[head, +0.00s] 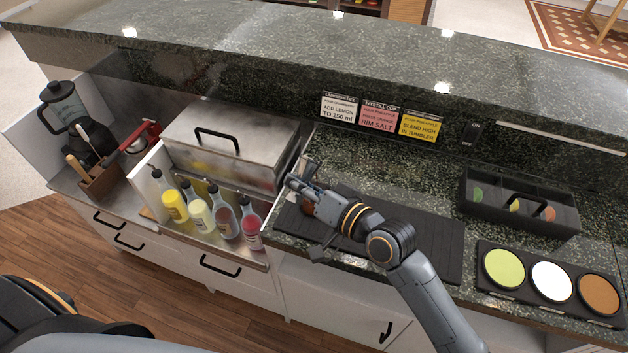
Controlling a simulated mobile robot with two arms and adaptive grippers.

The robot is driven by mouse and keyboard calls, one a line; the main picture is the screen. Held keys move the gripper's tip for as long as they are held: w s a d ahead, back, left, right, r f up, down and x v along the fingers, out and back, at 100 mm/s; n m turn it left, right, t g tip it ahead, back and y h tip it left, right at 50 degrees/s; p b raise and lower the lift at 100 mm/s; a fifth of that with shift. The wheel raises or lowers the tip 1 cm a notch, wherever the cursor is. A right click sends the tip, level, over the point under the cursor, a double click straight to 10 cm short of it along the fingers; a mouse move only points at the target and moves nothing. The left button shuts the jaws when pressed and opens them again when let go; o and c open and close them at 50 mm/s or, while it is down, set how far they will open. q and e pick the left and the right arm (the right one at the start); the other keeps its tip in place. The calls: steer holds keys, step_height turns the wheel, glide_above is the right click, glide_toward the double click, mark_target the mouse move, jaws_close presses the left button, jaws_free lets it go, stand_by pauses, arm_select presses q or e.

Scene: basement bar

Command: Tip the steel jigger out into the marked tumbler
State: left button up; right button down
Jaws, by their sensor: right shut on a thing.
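My right gripper (294,182) reaches in from the lower right over the left end of the black bar mat. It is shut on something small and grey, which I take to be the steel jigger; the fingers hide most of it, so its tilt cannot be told. A small glass with a brownish tint (307,207) shows partly just below the fingers, at the mat's left end. It may be the marked tumbler, but no mark can be read. My left gripper is out of view.
The black mat (430,250) is bare to the right. Left are squeeze bottles (200,214), a steel lidded bin (225,140) and a blender (68,118). Right are a dark garnish box (520,205) and a rimming tray (515,298). Recipe cards (380,115) stand behind.

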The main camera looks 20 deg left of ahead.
steer(key=shift+f+m, duration=0.15)
steer(key=shift+m, duration=0.25)
steer(key=shift+s+r+m+g+p, duration=0.15)
steer(key=shift+r+m+g+p, duration=0.4)
steer(key=shift+p, duration=0.8)
steer(key=shift+s+f+m+g+p, duration=0.1)
steer(key=shift+f+m+g+p, duration=0.45)
steer(key=shift+m, duration=0.8)
stand_by(0.6)
